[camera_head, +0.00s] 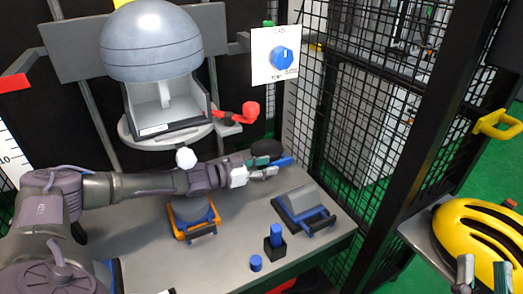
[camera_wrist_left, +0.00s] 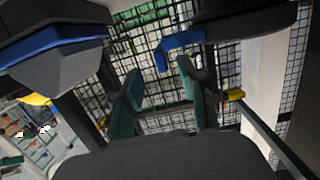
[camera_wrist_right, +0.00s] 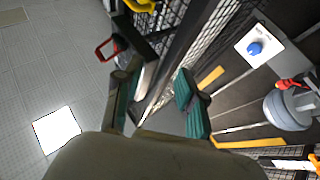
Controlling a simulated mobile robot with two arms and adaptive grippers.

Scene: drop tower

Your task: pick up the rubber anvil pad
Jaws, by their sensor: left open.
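A dark, rounded piece that looks like the rubber anvil pad (camera_head: 266,147) is at the back right of the grey bench, with a blue bar (camera_head: 281,161) at its front edge. My left gripper (camera_head: 268,173) is just in front of it, partly covering it. In the left wrist view a dark slab (camera_wrist_left: 250,18) with a blue part is at the upper right, beyond the fingers. My left gripper (camera_wrist_left: 157,90) is open, with nothing between its fingers. My right gripper (camera_head: 485,275) is far to the right near the yellow helmet; it is open and empty in the right wrist view (camera_wrist_right: 155,103).
An orange-framed anvil (camera_head: 196,214) stands under my left arm. A blue peg (camera_head: 277,232) and a loose blue cylinder (camera_head: 256,263) are in front. Mesh fencing (camera_head: 365,110) borders the bench's right.

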